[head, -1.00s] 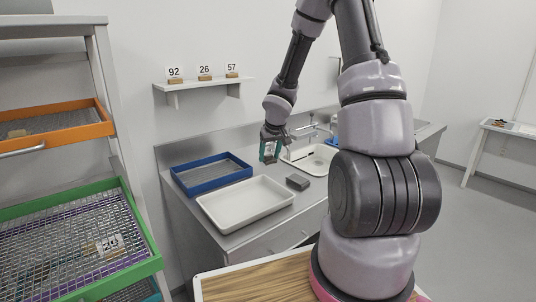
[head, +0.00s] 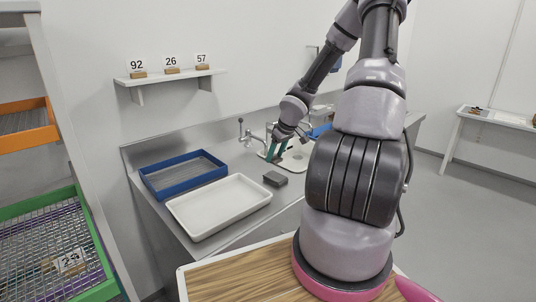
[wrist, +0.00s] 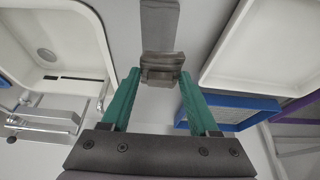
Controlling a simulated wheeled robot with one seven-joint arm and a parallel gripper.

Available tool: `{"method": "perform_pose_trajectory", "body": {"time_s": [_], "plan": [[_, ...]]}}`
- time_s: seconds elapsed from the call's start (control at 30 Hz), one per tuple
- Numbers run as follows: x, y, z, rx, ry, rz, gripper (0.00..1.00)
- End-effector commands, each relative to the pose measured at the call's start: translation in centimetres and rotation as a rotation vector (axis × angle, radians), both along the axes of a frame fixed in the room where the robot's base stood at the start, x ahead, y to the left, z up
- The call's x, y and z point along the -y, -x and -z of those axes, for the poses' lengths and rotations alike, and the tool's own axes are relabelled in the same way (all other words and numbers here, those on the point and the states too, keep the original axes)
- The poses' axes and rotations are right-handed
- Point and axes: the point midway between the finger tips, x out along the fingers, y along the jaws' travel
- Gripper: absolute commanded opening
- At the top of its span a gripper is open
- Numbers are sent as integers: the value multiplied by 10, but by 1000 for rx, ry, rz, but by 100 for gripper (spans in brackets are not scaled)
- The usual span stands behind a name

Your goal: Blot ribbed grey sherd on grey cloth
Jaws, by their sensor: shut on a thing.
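My gripper (head: 276,150) is above the counter, by the near left side of the sink in the head view. In the wrist view its green fingers (wrist: 158,80) are shut on a small grey-brown sherd (wrist: 161,68) with ribbed bands. The sherd is hard to make out in the head view. The grey cloth (head: 275,179) is a small dark grey block-like pad on the counter, between the tray and the sink. In the wrist view the grey cloth (wrist: 160,25) lies beyond the sherd. The sherd appears held above the counter; whether it touches the cloth cannot be told.
A white tray (head: 184,222) lies left of the cloth, with a blue mesh-bottomed tray (head: 146,187) behind it. The white sink (head: 296,167) with a tap (head: 241,131) is to the right. A shelf (head: 180,75) holds number cards. An orange and a green rack tray (head: 98,290) stand at left.

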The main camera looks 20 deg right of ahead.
Motion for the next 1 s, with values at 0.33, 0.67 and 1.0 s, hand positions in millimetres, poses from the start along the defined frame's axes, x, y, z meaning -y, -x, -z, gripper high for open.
{"method": "perform_pose_trajectory", "body": {"time_s": [0.33, 0.67, 1.0], "plan": [[8, 0, 6, 12, -1, -24, 3], [5, 1, 36, 7, 0, -29, 3], [7, 1, 58, 9, -3, -24, 3]]}}
